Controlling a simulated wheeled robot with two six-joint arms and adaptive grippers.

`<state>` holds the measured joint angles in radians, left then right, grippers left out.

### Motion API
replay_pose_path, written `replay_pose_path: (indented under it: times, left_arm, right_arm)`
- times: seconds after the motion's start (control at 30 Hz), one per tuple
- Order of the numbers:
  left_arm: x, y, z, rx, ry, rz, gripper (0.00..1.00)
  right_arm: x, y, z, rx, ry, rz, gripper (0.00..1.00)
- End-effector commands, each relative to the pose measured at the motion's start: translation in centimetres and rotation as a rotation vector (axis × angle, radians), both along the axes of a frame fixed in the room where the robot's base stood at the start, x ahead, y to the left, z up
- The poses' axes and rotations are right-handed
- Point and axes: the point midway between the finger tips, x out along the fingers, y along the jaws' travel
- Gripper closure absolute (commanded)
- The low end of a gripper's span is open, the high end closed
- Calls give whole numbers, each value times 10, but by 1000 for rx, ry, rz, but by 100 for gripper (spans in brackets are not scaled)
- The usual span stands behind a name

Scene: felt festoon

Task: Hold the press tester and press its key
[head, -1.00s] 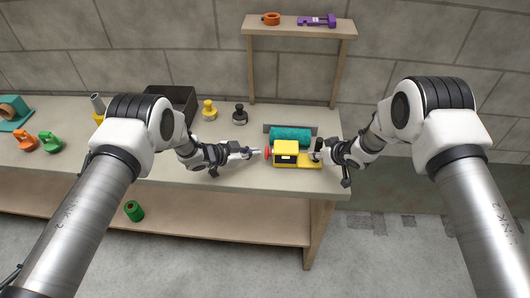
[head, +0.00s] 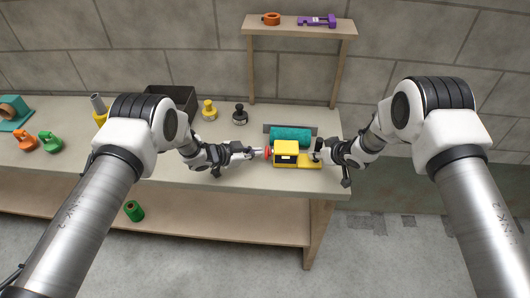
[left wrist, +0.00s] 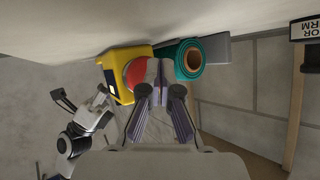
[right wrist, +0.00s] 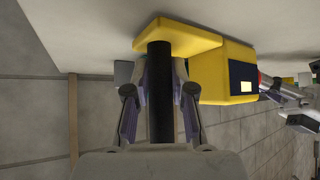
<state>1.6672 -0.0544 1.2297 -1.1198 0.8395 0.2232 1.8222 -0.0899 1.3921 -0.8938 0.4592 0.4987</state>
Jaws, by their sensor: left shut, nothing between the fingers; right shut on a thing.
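The press tester (head: 286,151) is a yellow box on a yellow base plate, standing on the bench near its right end. A red round key (head: 268,152) sticks out of its left side. It shows large in the left wrist view (left wrist: 135,73). The tester's black upright handle (right wrist: 160,95) rises from the base plate in the right wrist view. My right gripper (head: 322,151) is shut on this handle. My left gripper (head: 260,153) is shut and empty, its fingertips at the red key; they overlap its face in the left wrist view, and I cannot tell whether they touch.
A teal roll (head: 291,138) lies right behind the tester. A black stamp (head: 240,114), a yellow stamp (head: 209,110) and a dark bin (head: 172,97) stand further left. A raised shelf (head: 300,28) stands at the back. The bench front left of the tester is clear.

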Motion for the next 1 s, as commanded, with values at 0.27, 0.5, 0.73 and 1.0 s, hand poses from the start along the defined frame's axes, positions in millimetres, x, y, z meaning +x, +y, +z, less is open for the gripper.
replay_pose_path:
  times: [0.27,0.5,0.73,1.0]
  left_arm:
    - [0,-3,0,0,0,0,100]
    - [0,-6,0,0,0,0,100]
    - [0,-9,0,0,0,-1,100]
    - [0,-11,0,0,0,-1,100]
  right_arm:
    - [0,0,1,1,-1,0,100]
    - [0,0,1,1,-1,0,100]
    - [0,0,0,1,-1,0,100]
    - [0,0,1,1,-1,1,100]
